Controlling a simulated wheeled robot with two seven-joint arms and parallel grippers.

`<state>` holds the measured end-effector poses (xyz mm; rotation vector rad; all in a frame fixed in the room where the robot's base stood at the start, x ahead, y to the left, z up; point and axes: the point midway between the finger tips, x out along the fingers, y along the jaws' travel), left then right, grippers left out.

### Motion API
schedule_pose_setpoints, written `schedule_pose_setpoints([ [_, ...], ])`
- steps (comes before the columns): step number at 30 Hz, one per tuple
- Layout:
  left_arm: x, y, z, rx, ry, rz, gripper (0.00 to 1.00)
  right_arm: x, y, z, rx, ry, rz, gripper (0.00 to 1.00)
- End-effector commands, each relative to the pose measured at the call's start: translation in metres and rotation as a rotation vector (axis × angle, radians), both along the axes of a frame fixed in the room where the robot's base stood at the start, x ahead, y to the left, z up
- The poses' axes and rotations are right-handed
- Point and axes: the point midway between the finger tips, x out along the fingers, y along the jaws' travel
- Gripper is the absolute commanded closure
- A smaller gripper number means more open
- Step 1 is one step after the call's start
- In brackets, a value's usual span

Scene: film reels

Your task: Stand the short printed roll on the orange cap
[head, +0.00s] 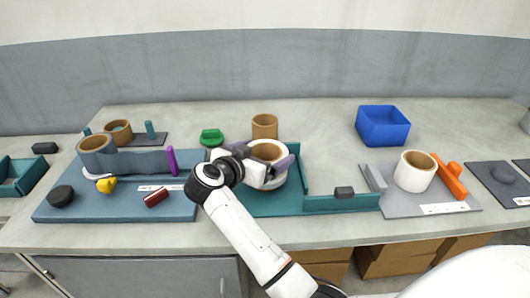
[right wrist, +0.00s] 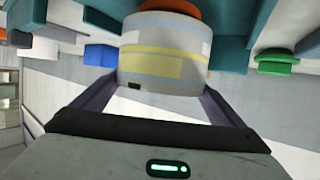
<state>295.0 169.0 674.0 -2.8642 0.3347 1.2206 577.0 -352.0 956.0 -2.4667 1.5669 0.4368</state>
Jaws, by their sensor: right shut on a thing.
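The short printed roll (head: 268,153) is a hollow tube with a brown inside, over the teal tray (head: 343,203) in the head view. In the right wrist view the printed roll (right wrist: 165,62) shows white with yellow and pale blue bands. My right gripper (head: 268,165) is shut on it, with one finger on each side. An orange cap (right wrist: 170,5) shows partly at the top edge of the right wrist view, beyond the roll. The roll hides the rest of it, and I cannot tell whether they touch. My left gripper is not in view.
A brown tube (head: 264,126) and a green piece (head: 211,137) stand behind the tray. A blue bin (head: 383,126) is at the back right. A grey board with a white roll (head: 414,171) lies right. A blue-grey board (head: 120,210) with several small items lies left.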

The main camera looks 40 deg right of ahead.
Motion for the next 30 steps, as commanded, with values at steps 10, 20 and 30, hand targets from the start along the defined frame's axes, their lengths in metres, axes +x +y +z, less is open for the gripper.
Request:
schedule_pose_setpoints([
  [10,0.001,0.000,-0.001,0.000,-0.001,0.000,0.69,0.000,0.000,-0.003,-0.002,-0.003,0.000,0.46],
  [20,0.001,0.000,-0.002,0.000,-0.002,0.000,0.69,0.001,0.000,-0.009,-0.002,-0.004,0.001,0.46],
  [30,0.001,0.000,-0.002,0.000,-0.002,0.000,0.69,0.000,0.000,-0.013,0.001,0.002,0.000,0.00],
])
